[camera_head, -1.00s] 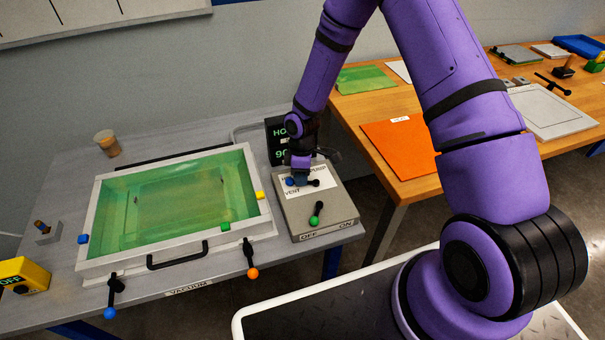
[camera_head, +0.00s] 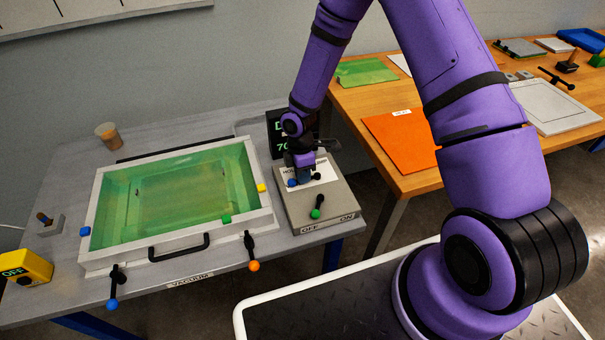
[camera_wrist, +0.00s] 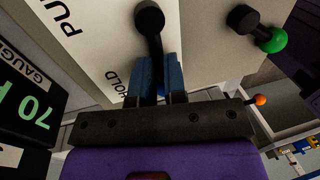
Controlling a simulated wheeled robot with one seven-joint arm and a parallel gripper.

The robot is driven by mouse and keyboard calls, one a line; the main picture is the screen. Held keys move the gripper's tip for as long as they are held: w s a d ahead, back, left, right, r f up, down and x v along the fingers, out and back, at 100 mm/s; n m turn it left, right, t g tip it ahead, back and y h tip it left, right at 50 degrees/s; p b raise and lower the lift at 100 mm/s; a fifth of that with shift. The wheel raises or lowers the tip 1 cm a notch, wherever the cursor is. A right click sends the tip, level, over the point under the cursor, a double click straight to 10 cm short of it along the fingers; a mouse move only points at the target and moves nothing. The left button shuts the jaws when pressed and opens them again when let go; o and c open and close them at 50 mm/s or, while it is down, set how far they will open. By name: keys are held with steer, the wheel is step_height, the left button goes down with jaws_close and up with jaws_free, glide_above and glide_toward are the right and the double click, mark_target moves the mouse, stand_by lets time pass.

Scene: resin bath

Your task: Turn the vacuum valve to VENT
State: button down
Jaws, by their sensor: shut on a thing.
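The vacuum valve is a black lever on a round pivot, with a blue knob (camera_head: 292,183) at its end. It sits on the white label plate of a grey control box (camera_head: 330,200). My gripper (camera_head: 303,178) is at the lever, left of the pivot. In the wrist view, the black lever (camera_wrist: 150,25) runs down between the two blue fingers of my gripper (camera_wrist: 160,80), which are shut on it. HOLD and PUMP print shows to the left of the lever there. The VENT print is not visible now; the gripper and lever cover that part.
A gauge display (camera_head: 279,135) behind the box reads 70; it also shows in the wrist view (camera_wrist: 30,105). A green-knobbed OFF/ON lever (camera_head: 317,208) is at the box front. The resin bath (camera_head: 180,195) stands left, with an orange-knobbed lever (camera_head: 252,255) in front.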

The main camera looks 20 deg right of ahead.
steer(key=c, duration=1.2)
jaws_free()
steer(key=shift+o, duration=0.2)
step_height(320, 180, up, 11)
steer(key=w, duration=0.2)
steer(key=shift+f, duration=0.15)
